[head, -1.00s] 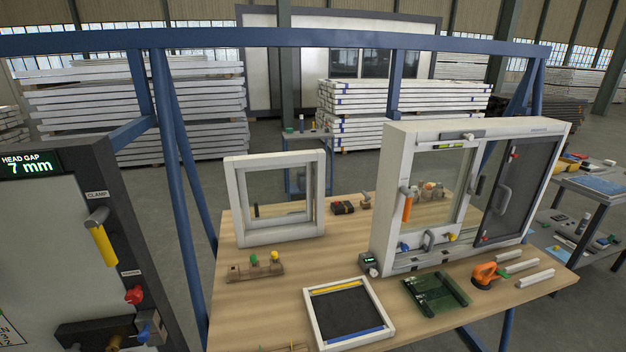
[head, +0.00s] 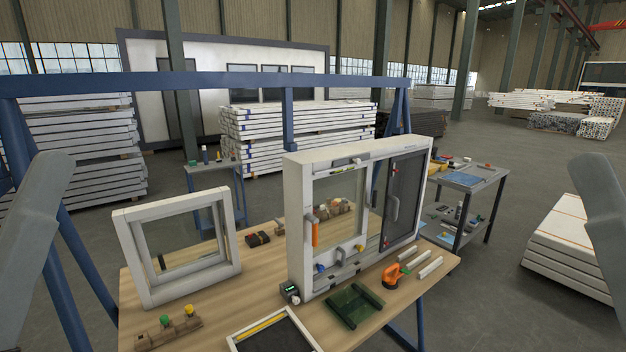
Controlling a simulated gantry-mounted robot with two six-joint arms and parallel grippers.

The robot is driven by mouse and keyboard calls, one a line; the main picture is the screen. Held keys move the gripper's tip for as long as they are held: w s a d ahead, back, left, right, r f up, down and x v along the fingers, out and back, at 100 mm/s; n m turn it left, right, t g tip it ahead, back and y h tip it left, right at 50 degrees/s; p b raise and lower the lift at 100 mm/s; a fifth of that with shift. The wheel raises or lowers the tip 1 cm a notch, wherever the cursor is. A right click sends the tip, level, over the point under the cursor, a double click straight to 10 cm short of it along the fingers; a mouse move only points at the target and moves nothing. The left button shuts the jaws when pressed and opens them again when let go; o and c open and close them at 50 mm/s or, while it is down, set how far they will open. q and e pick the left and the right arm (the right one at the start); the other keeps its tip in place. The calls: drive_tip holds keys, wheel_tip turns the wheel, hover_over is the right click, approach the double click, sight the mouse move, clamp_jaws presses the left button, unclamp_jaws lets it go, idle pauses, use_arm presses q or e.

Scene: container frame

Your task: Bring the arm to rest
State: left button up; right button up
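Two grey arm links of mine show at the left and right edges of the head view. Neither gripper is in view, so I cannot see what they hold. The wooden workbench (head: 262,242) stands ahead. On it is a large white window frame (head: 297,230) with a dark sliding panel and an orange handle (head: 315,233). A smaller white frame (head: 130,250) stands upright on the left. A flat white frame with a dark mesh and a yellow strip (head: 258,328) lies at the front, cut off by the bottom edge.
A green tray (head: 354,305), an orange suction tool (head: 392,275) and white blocks (head: 430,267) lie on the bench's right. A blue gantry frame (head: 250,82) spans behind. A side cart (head: 470,180) and stacked white profiles (head: 572,235) stand right, with open floor between.

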use_arm(q)
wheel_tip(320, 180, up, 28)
drive_tip(key=p, duration=2.5)
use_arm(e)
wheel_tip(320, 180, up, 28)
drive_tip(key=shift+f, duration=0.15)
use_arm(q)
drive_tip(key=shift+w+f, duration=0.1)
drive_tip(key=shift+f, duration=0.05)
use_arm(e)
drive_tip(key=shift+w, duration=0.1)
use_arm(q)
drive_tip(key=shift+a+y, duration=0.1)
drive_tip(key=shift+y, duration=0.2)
